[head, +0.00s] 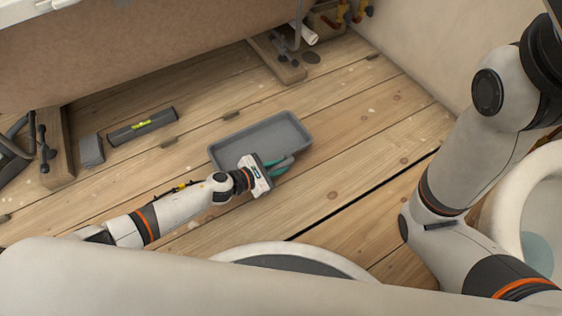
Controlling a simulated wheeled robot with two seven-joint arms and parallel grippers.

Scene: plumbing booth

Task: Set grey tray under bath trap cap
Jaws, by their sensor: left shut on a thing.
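The grey tray (262,136) is a shallow rectangular tray on the plank floor, near the middle of the head view. My left gripper (282,164) is at the tray's near edge, toward its right end, and is shut on that edge. The fingers partly hide the rim there. The bath (150,45) spans the top of the view. I cannot make out the trap cap under it; a white pipe end (304,33) shows by the bath's right end. My right arm comes in at the right, with its gripper out of view.
A wooden foot block (277,62) stands beyond the tray, another (57,150) at the left. A dark level (143,126) and a grey cloth (91,149) lie left of the tray. Floor right of the tray is clear.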

